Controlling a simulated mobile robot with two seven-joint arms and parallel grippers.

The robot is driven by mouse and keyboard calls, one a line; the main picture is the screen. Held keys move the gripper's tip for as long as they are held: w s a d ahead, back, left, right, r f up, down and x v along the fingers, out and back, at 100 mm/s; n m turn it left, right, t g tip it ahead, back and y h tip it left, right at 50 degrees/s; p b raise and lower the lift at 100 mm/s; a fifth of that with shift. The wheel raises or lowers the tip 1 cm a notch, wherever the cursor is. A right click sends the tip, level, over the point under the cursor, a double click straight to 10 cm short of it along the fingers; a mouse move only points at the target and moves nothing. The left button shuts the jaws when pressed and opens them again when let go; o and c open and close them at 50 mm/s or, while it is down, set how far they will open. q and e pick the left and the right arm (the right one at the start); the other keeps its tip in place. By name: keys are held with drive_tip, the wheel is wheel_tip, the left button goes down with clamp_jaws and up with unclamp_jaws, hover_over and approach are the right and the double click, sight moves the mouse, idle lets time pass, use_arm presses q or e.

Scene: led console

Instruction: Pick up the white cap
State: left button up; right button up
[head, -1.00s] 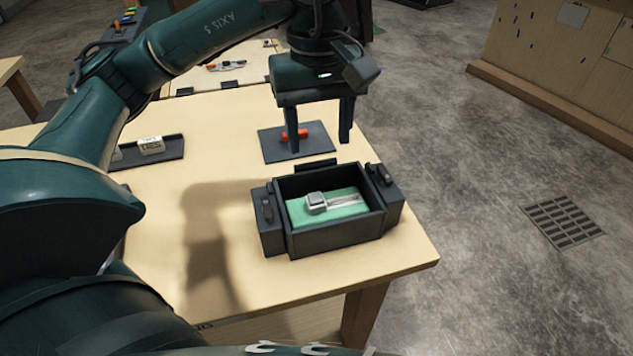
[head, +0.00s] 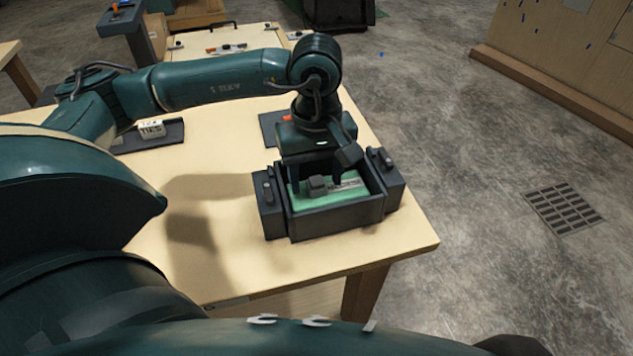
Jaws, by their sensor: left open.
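The cap (head: 318,186) is a small block, pale in the earlier view and grey in shadow now. It sits on a green board (head: 320,201) with a grey metallic strip beside it, inside a dark open box (head: 338,219). My left gripper (head: 316,180) is open and points down into the box from above. Its fingers appear one on each side of the cap, slightly behind it. I cannot tell whether they touch it. The gripper body hides the back of the box. My right gripper is not in view.
The box has dark side blocks with handles (head: 386,162) and stands near the wooden table's (head: 240,265) front right corner. A dark tray with white labelled pieces (head: 152,131) lies at the left. A dark mat with an orange piece (head: 285,117) is behind my gripper.

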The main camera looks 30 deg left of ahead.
sight(317, 180)
use_arm(q)
drive_tip(key=shift+f, duration=0.2)
drive_tip(key=shift+c, duration=0.5)
drive_tip(key=c, duration=0.9)
drive_tip(key=shift+c, duration=0.2)
wheel_tip(317, 180, up, 10)
